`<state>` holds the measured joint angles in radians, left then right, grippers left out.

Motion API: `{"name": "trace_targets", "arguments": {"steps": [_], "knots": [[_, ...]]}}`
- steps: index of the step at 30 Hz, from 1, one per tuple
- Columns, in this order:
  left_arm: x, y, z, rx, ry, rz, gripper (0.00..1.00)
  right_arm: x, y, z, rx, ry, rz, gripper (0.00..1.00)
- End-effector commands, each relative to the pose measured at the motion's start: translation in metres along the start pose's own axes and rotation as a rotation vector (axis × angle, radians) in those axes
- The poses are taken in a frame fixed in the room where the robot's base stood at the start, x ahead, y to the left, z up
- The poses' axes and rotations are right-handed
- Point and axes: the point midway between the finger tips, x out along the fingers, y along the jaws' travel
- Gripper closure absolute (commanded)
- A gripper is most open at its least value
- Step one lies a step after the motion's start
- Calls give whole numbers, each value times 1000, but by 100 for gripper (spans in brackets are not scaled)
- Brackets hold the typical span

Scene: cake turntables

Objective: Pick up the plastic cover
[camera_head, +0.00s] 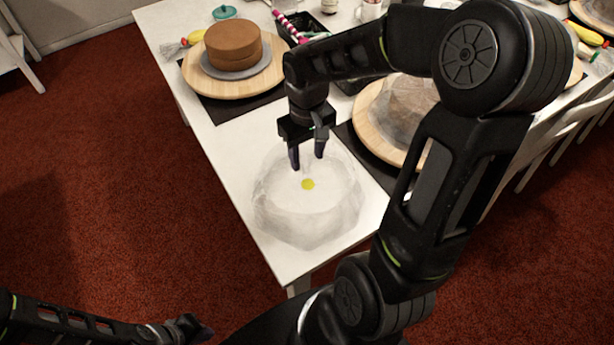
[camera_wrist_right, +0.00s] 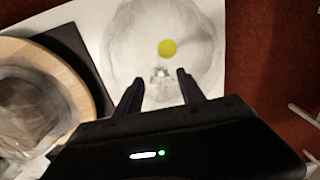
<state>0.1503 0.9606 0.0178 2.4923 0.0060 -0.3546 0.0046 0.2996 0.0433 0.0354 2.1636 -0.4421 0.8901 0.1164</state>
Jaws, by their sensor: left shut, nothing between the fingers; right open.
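A clear plastic cover (camera_head: 303,205) with a yellow dot on its top sits near the corner of the white table. It also shows in the right wrist view (camera_wrist_right: 190,55), with a small handle between my fingertips. My right gripper (camera_head: 306,160) is open and points down at the top of this cover. Its fingers stand on either side of the handle; I cannot tell whether they touch it. A second clear cover (camera_head: 405,105) is on a wooden turntable, partly behind my right arm. My left gripper (camera_head: 200,330) is shut and empty at the lower left, over the carpet.
A brown cake (camera_head: 233,46) stands on a wooden turntable (camera_head: 200,79) at the back left. A black tray (camera_head: 297,30) with a striped item, a teal lid (camera_head: 224,12) and cups are behind. The table's (camera_head: 225,140) left strip is bare.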

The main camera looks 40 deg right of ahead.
Motion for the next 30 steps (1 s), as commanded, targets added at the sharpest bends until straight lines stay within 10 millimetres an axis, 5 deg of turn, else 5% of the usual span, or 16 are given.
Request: {"name": "trace_targets", "arguments": {"steps": [6,23,30], "knots": [[-3,1,0,-1,-1,-1,100,21,0,0,1,-1,0,54],[-2,1,0,-1,-1,-1,100,21,0,0,1,1,0,54],[-2,1,0,-1,-1,-1,100,21,0,0,1,1,0,72]]}}
